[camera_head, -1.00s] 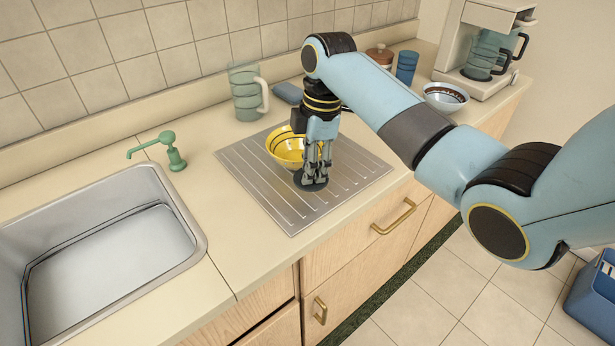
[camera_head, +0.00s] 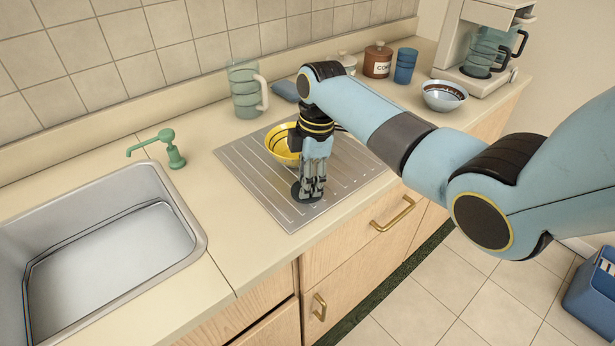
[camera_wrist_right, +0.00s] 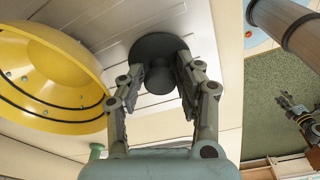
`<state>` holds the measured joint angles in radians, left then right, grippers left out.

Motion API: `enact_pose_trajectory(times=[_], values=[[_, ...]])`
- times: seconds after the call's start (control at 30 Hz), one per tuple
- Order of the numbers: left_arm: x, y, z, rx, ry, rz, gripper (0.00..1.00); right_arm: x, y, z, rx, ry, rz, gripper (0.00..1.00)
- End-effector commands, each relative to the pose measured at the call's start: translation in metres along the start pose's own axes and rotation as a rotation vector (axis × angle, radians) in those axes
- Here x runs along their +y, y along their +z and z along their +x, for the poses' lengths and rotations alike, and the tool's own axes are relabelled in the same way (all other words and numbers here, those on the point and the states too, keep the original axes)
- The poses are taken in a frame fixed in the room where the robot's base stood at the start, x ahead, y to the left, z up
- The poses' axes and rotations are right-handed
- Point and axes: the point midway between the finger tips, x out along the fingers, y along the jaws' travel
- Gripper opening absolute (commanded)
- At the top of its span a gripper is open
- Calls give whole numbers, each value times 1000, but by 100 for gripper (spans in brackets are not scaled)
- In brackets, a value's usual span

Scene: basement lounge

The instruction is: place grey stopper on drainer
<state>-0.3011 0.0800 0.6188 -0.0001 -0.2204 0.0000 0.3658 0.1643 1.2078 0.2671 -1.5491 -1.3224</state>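The grey stopper (camera_head: 299,194) is a dark flat disc with a knob. It is at the near part of the ridged metal drainer (camera_head: 245,165), flat on it or just above it; I cannot tell which. My right gripper (camera_head: 311,192) points down with its fingers on either side of the knob and is shut on it. In the right wrist view the stopper's disc (camera_wrist_right: 150,45) and knob show between the fingertips (camera_wrist_right: 160,72).
A yellow bowl (camera_head: 281,152) stands on the drainer just behind the right gripper. A pitcher (camera_head: 244,95), canister (camera_head: 378,62), blue cup (camera_head: 405,68), patterned bowl (camera_head: 444,97) and coffee maker (camera_head: 480,55) stand behind.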

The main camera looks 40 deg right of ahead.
Motion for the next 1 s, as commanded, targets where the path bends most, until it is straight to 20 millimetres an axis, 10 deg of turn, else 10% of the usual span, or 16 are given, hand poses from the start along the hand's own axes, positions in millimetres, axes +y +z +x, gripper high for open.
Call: enact_pose_trajectory(times=[0.33,1.0], values=[[0,0,-1,1,0,0,43,1,0,-10,0,3,0,35],[0,-1,8,3,0,0,43,0,0,-122,0,1,1,35]])
